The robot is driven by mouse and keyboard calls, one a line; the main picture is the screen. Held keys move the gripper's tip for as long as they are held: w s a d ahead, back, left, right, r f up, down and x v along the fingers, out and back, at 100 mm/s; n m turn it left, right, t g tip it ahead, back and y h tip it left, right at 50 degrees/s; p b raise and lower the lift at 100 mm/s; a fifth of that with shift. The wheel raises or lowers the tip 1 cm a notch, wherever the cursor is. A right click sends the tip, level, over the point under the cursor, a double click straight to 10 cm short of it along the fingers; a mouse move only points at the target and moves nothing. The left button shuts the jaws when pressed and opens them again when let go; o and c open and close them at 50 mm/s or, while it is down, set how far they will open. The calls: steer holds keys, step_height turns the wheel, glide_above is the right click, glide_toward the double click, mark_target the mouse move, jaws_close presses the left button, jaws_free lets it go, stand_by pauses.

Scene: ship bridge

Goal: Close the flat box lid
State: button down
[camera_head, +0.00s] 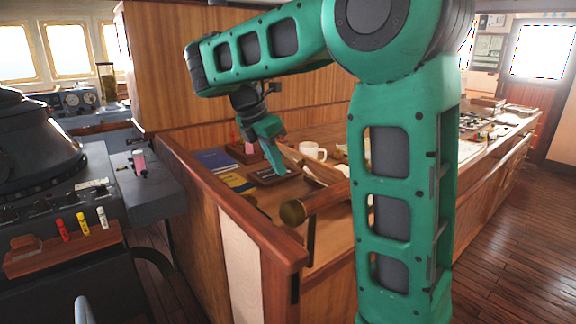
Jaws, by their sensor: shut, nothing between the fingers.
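A small flat dark wooden box (268,179) lies on the wooden desk, left of the middle of the view. A brown wooden panel (318,170) slants beside it on the right; I cannot tell whether this is its lid. My gripper (283,172) points down at the box, with its fingertips together and empty. The tips are at or just above the box's right part; I cannot tell whether they touch it. The gripper hides part of the box and of the panel.
A white mug (312,151) stands behind the panel. A blue book (214,160), a yellow book (238,183) and a dark red wooden holder (243,153) lie left of the box. A raised wooden rail (232,213) edges the desk. A wooden handrail (318,199) stands in front.

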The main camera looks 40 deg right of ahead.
steer(key=shift+d+f, duration=0.2)
steer(key=shift+d, duration=0.55)
steer(key=shift+d+f, duration=0.15)
steer(key=shift+d, duration=0.65)
steer(key=shift+d+f, duration=0.2)
steer(key=shift+d, duration=0.55)
steer(key=shift+r, duration=0.1)
